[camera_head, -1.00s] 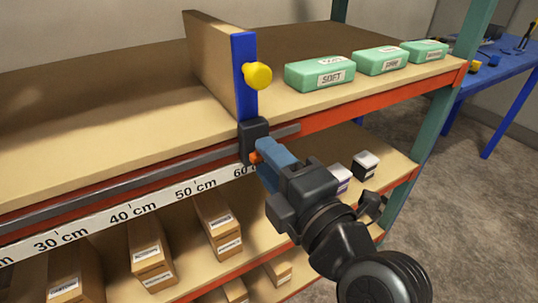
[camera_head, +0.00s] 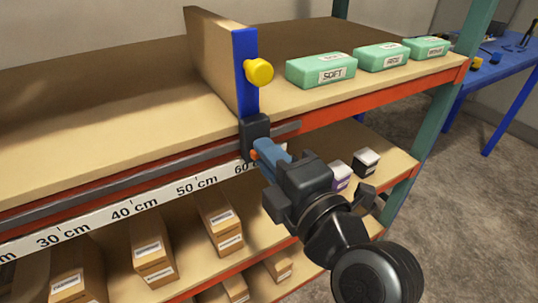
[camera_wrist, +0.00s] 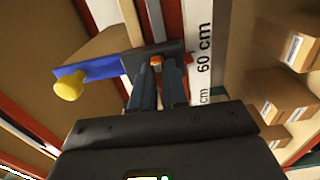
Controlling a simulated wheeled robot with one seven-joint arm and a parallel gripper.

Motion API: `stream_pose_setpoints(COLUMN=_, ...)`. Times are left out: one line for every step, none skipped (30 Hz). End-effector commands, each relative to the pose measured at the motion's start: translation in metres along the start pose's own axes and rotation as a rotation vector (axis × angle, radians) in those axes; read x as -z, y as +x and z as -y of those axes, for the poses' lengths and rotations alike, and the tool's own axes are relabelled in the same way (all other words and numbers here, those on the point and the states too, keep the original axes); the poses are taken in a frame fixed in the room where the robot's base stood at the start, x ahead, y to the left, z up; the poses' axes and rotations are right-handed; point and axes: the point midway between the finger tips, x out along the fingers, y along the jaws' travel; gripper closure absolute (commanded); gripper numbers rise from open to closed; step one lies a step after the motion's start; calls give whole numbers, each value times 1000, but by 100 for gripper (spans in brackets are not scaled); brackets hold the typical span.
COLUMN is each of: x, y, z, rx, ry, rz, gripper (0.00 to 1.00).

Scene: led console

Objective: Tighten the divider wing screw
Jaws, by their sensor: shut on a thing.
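The divider (camera_head: 215,62) stands upright on the upper shelf, with a blue front edge (camera_head: 245,75) and a yellow knob (camera_head: 259,72). Its dark clamp block (camera_head: 256,133) sits on the grey rail at the shelf front, near the 60 cm mark. The orange wing screw (camera_head: 253,155) is at the front of this block and mostly hidden by my fingers. My gripper (camera_head: 265,153) is shut on the wing screw from the front. In the wrist view both blue-grey fingers reach the clamp block (camera_wrist: 150,58), and a bit of the orange wing screw (camera_wrist: 187,60) shows beside them.
A centimetre scale (camera_head: 130,211) runs along the shelf front under the rail (camera_head: 110,180). Green packs (camera_head: 321,70) lie on the upper shelf right of the divider. Cardboard boxes (camera_head: 151,250) and small white-topped boxes (camera_head: 366,161) stand on the lower shelf, below and beside my arm.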

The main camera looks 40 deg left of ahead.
Motion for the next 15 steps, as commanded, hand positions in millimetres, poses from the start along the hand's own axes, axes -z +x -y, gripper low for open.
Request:
stream_pose_setpoints(x=0, y=0, z=1, rx=1, ry=1, rz=0, gripper=100)
stream_pose_setpoints(x=0, y=0, z=1, rx=1, ry=1, rz=0, gripper=100)
stream_pose_setpoints(x=0, y=0, z=1, rx=1, ry=3, rz=0, gripper=100)
stream_pose_setpoints(x=0, y=0, z=1, rx=2, ry=5, rz=0, gripper=100)
stream_pose_setpoints(x=0, y=0, z=1, rx=2, ry=9, rz=0, gripper=100)
stream_pose_setpoints(x=0, y=0, z=1, rx=1, ry=16, rz=0, gripper=100)
stream_pose_setpoints(x=0, y=0, z=1, rx=1, ry=21, rz=0, gripper=100)
stream_pose_setpoints(x=0, y=0, z=2, rx=1, ry=29, rz=0, gripper=100)
stream_pose_setpoints(x=0, y=0, z=2, rx=1, ry=43, rz=1, gripper=100)
stream_pose_setpoints(x=-1, y=0, z=2, rx=1, ry=54, rz=1, gripper=100)
stream_pose_setpoints(x=-1, y=0, z=2, rx=1, ry=68, rz=2, gripper=100)
stream_pose_setpoints(x=-1, y=0, z=2, rx=1, ry=87, rz=1, gripper=100)
stream_pose_setpoints(x=-1, y=0, z=2, rx=1, ry=105, rz=1, gripper=100)
stream_pose_setpoints(x=-1, y=0, z=3, rx=1, ry=125, rz=1, gripper=100)
stream_pose_setpoints(x=-1, y=0, z=3, rx=1, ry=153, rz=2, gripper=100)
